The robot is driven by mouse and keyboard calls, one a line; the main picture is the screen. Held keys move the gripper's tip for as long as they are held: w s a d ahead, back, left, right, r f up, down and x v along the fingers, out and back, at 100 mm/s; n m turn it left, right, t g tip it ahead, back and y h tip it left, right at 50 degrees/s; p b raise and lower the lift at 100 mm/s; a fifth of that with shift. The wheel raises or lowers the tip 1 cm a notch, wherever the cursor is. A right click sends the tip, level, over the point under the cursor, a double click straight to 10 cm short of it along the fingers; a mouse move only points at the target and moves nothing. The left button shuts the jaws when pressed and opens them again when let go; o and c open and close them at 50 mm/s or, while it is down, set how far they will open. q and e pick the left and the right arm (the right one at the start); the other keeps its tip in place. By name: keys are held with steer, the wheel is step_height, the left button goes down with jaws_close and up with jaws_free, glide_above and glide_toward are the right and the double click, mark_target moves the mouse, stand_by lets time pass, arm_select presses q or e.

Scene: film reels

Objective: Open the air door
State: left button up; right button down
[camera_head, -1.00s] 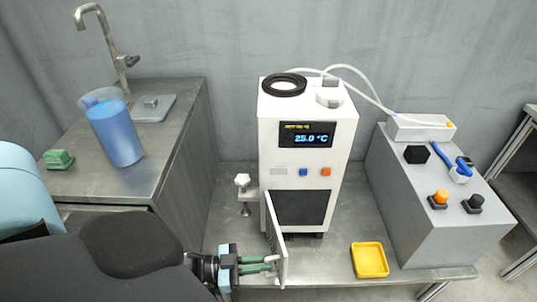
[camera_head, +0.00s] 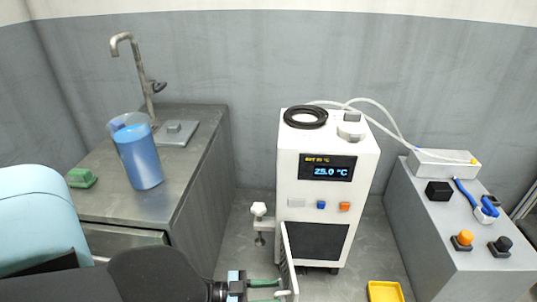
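My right gripper is not in view.
A blue-filled pitcher (camera_head: 140,155) and a green block (camera_head: 81,178) stand on the left counter below a tap (camera_head: 133,60). A yellow tray (camera_head: 385,291) lies at the front right. A grey box with knobs (camera_head: 456,220) stands at the right.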

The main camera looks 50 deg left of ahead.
arm_select(q)
steer(key=shift+d+r, duration=0.1)
stand_by(0.4)
step_height(320, 180, up, 3)
steer(key=shift+r+p, duration=0.15)
steer(key=shift+p, duration=0.4)
steer(key=s+d+r+p, duration=0.1)
steer(key=s+d, duration=0.8)
steer(key=s, duration=0.4)
steer(key=shift+r, duration=0.25)
steer(key=shift+s, duration=0.1)
